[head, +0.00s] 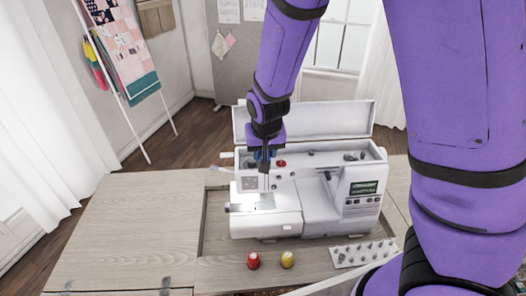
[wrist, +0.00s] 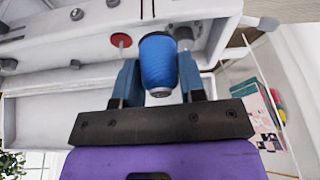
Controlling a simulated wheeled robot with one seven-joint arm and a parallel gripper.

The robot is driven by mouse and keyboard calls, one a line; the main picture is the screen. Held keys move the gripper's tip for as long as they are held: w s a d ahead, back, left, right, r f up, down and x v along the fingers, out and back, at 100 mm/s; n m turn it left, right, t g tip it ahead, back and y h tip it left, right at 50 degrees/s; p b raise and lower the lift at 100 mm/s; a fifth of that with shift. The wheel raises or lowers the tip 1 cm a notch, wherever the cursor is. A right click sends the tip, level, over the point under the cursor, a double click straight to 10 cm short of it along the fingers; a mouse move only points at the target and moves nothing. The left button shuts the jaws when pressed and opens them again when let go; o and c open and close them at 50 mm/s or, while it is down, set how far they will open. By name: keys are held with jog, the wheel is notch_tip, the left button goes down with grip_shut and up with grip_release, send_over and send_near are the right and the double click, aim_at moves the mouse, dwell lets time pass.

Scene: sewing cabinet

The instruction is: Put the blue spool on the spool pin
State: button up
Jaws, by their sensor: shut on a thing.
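The blue spool (wrist: 158,62) is between the two fingers of my gripper (wrist: 160,80) in the wrist view, with its narrow end towards the camera. In the head view, my gripper (head: 264,163) is over the left part of the white sewing machine's top, with a little blue showing beside it. A red disc with a short pale pin (wrist: 121,40) is on the machine top, just left of the spool in the wrist view; in the head view, the red disc (head: 281,163) is right of my gripper. I cannot tell whether the spool touches the machine.
The sewing machine (head: 318,205) stands in the wooden cabinet table (head: 130,225), its lid (head: 325,120) raised behind. A red spool (head: 253,261), a yellow spool (head: 288,260) and a white bobbin tray (head: 363,253) are in front. The table's left side is clear.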

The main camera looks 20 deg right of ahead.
jog(key=shift+w+d+f, duration=0.1)
jog(key=shift+w+d, duration=0.3)
jog(key=shift+d, duration=0.65)
jog(key=shift+w+d+f, duration=0.1)
jog(key=shift+w+d, duration=0.35)
jog(key=shift+d, duration=0.55)
jog(key=shift+w+d+f, duration=0.1)
jog(key=shift+w+d, duration=0.3)
jog(key=shift+d, duration=0.65)
jog(key=shift+r, duration=0.1)
jog(key=shift+f, duration=1.25)
jog(key=o, duration=1)
jog(key=shift+r, duration=0.1)
